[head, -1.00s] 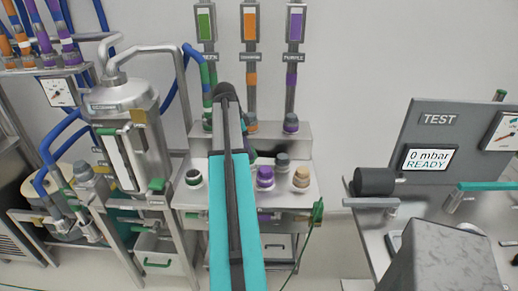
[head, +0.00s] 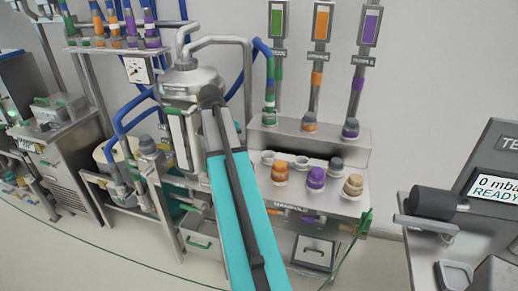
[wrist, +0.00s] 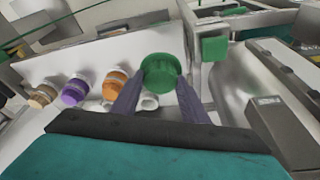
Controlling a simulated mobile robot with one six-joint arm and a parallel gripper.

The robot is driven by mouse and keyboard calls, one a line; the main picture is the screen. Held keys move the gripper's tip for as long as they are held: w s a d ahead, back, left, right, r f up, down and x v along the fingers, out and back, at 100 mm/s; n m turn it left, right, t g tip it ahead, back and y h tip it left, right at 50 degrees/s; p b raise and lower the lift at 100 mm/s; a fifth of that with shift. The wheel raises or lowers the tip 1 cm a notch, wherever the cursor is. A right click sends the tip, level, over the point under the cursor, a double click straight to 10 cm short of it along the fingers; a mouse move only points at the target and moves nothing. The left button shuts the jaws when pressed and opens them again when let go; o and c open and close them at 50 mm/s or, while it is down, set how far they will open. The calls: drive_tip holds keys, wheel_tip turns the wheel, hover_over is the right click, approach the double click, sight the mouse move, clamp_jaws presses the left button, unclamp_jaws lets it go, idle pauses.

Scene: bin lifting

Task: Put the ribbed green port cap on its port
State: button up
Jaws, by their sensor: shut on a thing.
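The ribbed green port cap (wrist: 160,70) is between the two fingers of my gripper (wrist: 156,86) in the wrist view. My gripper is shut on it. The cap is in front of the pale port bench (wrist: 110,50), and I cannot tell its height above it. White open ports (wrist: 149,103) show partly behind the fingers. In the head view my arm hides the gripper, the cap and the left end of the bench; the green port is not visible there. Orange (head: 279,171), purple (head: 316,178) and tan (head: 352,185) caps sit in the front row.
A grey cap (head: 336,164) and pale open ports (head: 308,162) stand behind the front row. A steel vessel (head: 190,85) with blue hoses is left of the bench. In the wrist view a metal frame with a green block (wrist: 214,48) stands close right of the cap.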

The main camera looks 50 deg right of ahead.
drive_tip(key=w+a+n+t, duration=0.1)
drive_tip(key=w+a+n, duration=0.25)
drive_tip(key=a, duration=0.45)
drive_tip(key=w+a+n+t+y+b, duration=0.1)
drive_tip(key=w+a+n, duration=0.25)
drive_tip(key=a, duration=0.35)
drive_tip(key=w+a+n+t, duration=0.15)
drive_tip(key=w+a, duration=0.25)
drive_tip(key=a, duration=0.4)
drive_tip(key=w+a+r+n+y+b, duration=0.1)
drive_tip(key=a+n, duration=0.8)
drive_tip(key=a, duration=1.2)
drive_tip(key=shift+w+a+r+y, duration=0.3)
drive_tip(key=shift+w+a+y, duration=0.05)
drive_tip(key=shift+w+y, duration=0.35)
drive_tip(key=shift+s, duration=0.15)
